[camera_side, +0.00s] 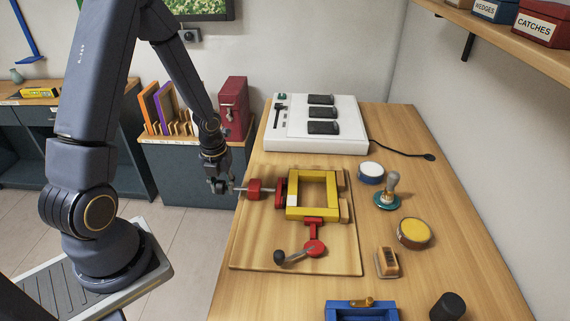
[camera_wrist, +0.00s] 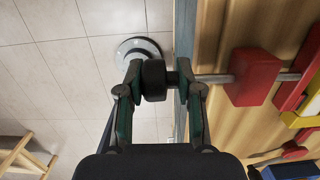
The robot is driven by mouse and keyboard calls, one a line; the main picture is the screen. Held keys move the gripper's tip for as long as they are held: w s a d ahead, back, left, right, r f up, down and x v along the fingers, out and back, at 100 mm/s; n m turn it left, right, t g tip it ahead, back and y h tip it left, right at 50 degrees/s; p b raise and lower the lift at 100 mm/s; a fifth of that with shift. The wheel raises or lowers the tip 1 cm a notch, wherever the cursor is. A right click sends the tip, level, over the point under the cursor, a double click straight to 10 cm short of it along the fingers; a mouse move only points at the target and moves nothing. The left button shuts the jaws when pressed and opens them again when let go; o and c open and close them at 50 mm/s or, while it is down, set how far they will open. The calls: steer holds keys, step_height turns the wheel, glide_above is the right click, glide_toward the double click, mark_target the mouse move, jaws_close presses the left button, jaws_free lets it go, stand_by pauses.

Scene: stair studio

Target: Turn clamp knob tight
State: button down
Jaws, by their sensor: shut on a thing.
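The clamp knob (camera_wrist: 154,80) is a dark cylinder at the outer end of a metal spindle (camera_wrist: 213,78). My gripper (camera_side: 226,187) is at the left edge of the wooden board (camera_side: 254,237), and in the wrist view my gripper (camera_wrist: 155,85) is shut on the knob, one finger on each side. The spindle runs through a red block (camera_side: 254,189) to a red clamp pad (camera_side: 280,193). The pad stands beside the left side of a yellow frame (camera_side: 304,212). Whether the pad touches the frame is too small to tell.
A red toggle clamp (camera_side: 315,247) with a dark handle is at the frame's near side. A white panel (camera_side: 338,142) stands behind the board. A stamp (camera_side: 388,192), a round yellow-topped tin (camera_side: 414,233) and a blue frame (camera_side: 361,311) are on the bench. Open floor lies left of the bench.

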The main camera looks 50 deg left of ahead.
steer(key=shift+s+f+t+y, duration=0.4)
steer(key=shift+s+t+y, duration=0.3)
steer(key=shift+y, duration=0.2)
steer(key=shift+r, duration=0.1)
steer(key=shift+w+a+r+t+y, duration=0.2)
steer(key=shift+r+t+y, duration=0.1)
steer(key=shift+t+y, duration=0.15)
steer(key=c, duration=1)
jaws_free()
steer(key=shift+o, duration=0.2)
steer(key=shift+w+d, duration=0.1)
steer(key=shift+w, duration=0.05)
steer(key=shift+r, duration=0.15)
